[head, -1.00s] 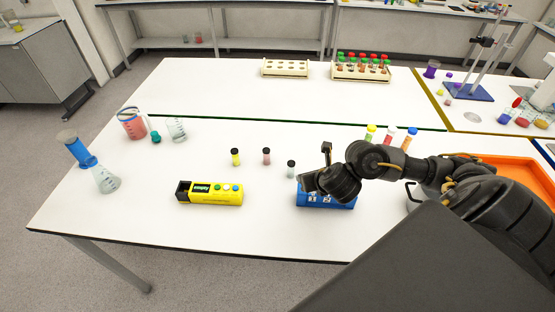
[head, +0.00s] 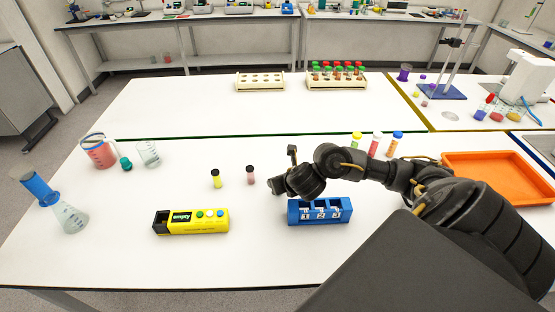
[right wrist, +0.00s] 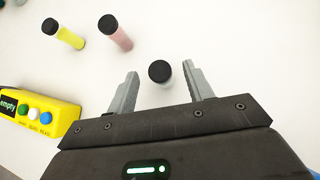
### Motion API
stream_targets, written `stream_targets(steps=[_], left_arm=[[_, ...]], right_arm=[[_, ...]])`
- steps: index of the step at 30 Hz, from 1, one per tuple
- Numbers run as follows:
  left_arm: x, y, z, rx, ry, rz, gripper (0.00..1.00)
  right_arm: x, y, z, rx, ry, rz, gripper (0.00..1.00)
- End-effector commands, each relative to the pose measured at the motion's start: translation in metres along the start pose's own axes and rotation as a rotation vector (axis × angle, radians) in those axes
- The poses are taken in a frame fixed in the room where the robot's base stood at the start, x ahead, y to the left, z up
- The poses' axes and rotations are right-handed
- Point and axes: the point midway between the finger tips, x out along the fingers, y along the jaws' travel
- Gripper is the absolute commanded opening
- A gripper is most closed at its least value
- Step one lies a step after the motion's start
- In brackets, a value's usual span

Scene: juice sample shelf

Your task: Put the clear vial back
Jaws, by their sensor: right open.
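The clear vial with a black cap (right wrist: 160,72) stands between the two fingers of my right gripper in the right wrist view. The fingers are open, with a gap on each side of the vial. In the head view the right gripper (head: 278,185) is low over the table and hides the clear vial. The blue rack (head: 320,218), with slots numbered 1, 2 and 3, lies just right of the gripper; no vial shows in it. My left gripper is not in view.
A yellow vial (head: 216,179) and a pink vial (head: 250,176) stand left of the gripper. A yellow box with buttons (head: 191,221) reads "empty" and lies in front of them. Three colour-capped tubes stand behind my right arm, and an orange tray (head: 500,172) is at right.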

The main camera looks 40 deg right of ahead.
Motion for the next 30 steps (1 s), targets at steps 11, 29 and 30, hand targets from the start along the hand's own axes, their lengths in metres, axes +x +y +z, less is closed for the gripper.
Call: stream_targets(steps=[11, 29, 30], left_arm=[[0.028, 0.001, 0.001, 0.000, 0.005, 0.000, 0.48], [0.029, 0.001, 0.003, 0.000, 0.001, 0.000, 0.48], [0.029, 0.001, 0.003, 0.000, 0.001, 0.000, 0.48]], right_arm=[[0.046, 0.001, -0.005, 0.003, 0.001, -0.002, 0.52], [0.051, 0.000, -0.003, 0.001, 0.000, -0.002, 0.17], [0.051, 0.000, -0.003, 0.001, 0.000, -0.002, 0.12]])
